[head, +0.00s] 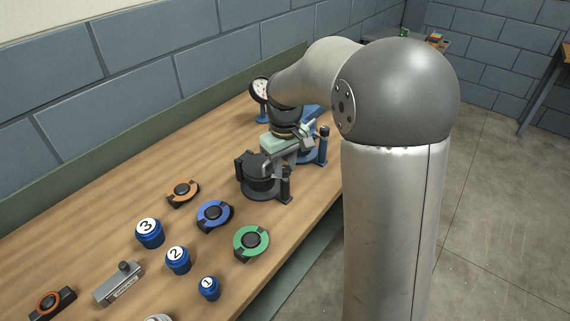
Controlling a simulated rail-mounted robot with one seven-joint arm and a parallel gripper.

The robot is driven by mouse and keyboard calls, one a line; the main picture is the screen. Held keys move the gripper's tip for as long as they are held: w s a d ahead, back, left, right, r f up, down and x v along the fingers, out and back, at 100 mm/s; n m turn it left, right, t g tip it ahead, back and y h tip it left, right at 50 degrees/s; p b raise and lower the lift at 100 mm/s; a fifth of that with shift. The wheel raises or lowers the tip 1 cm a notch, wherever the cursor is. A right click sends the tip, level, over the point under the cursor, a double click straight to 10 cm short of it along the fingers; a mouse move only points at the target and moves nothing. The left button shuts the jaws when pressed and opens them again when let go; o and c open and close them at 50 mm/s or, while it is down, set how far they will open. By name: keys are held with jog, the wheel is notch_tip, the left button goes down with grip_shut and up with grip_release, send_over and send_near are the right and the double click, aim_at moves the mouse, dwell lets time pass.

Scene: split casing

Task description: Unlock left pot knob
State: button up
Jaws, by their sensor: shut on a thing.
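A black pot (262,176) stands on a dark round base on the wooden bench, with upright dark posts at its sides. My gripper (272,155), with a pale green body, is low over the far right side of this pot. It is shut on what looks like the pot's knob, but the fingertips and the gripped part are too small and covered to see clearly. A second fixture with a blue base (312,155) and a dark post stands just behind, partly hidden by my gripper and arm.
Orange (183,191), blue (214,214) and green (251,241) ringed discs lie in front of the pot. Blue numbered knobs (178,259) and a grey block (119,284) are nearer. A round gauge (261,90) stands behind, near the wall. The bench's right edge is close to the pot.

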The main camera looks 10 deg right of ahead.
aim_at(285, 168)
jog(key=n, duration=0.6)
jog(key=shift+r+p, duration=0.1)
jog(key=shift+p, duration=0.25)
jog(key=n+p, duration=0.1)
jog(key=n, duration=0.5)
dwell(0.4)
jog(key=o, duration=1)
notch_tip(285, 168, up, 17)
jog(key=shift+r, duration=0.15)
